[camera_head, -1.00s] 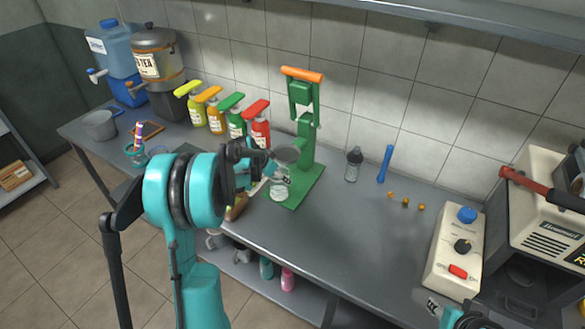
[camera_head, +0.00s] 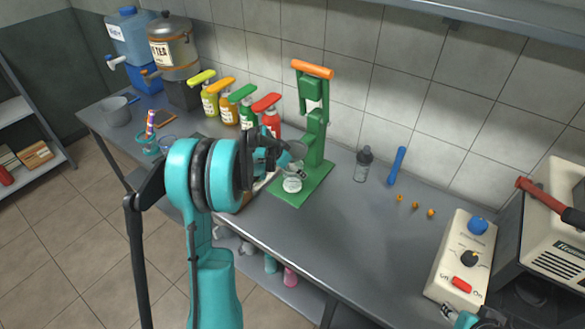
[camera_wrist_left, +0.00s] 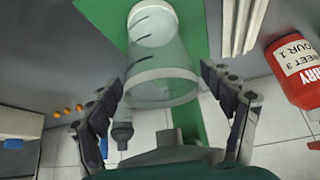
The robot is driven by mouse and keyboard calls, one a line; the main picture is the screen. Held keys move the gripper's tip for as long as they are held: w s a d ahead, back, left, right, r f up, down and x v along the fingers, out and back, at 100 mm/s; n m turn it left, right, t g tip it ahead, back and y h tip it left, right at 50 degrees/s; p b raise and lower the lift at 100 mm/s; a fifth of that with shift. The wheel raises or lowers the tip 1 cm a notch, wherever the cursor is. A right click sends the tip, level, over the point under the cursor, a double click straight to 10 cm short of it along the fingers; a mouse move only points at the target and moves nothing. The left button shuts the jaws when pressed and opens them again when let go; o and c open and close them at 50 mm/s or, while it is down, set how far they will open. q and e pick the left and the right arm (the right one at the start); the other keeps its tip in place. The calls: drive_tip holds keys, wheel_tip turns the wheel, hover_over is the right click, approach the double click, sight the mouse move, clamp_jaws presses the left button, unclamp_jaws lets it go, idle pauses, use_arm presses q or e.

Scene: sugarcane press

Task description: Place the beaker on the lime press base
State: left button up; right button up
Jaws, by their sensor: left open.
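The clear glass beaker (camera_head: 292,184) stands on the green lime press base (camera_head: 313,187) in the head view, below the press's grey cup (camera_head: 297,150). The green press has an orange handle (camera_head: 312,69). My left gripper (camera_head: 290,163) is by the beaker, partly hidden by my own arm. In the left wrist view its open fingers (camera_wrist_left: 162,82) lie either side of the beaker (camera_wrist_left: 155,50), with gaps on both sides. The green base (camera_wrist_left: 190,25) shows behind the beaker there. My right gripper (camera_head: 470,319) is only partly in view at the bottom right edge.
Several pump bottles (camera_head: 246,105) stand left of the press. A control box (camera_head: 460,262) stands farther right. The front middle of the counter (camera_head: 350,245) is clear.

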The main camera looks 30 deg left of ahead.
use_arm(q)
drive_tip(key=p+v, duration=0.4)
drive_tip(key=v, duration=0.8)
drive_tip(key=s+d+r+n, duration=0.1)
drive_tip(key=s+d+r, duration=0.1)
drive_tip(key=s+d, duration=0.25)
drive_tip(key=s+d+r+y, duration=0.1)
drive_tip(key=s+d+r, duration=0.15)
drive_tip(key=d, duration=0.35)
drive_tip(key=s+d+r+n, duration=0.1)
drive_tip(key=s+d+r, duration=0.1)
drive_tip(key=s+d, duration=0.3)
drive_tip(key=s+d+f+n, duration=0.1)
drive_tip(key=s+d+f, duration=0.1)
drive_tip(key=s+d, duration=0.5)
drive_tip(key=s, duration=0.3)
drive_tip(key=shift+s+d+t+y, duration=0.25)
drive_tip(key=shift+d+t+y, duration=0.15)
drive_tip(key=shift+f, duration=0.1)
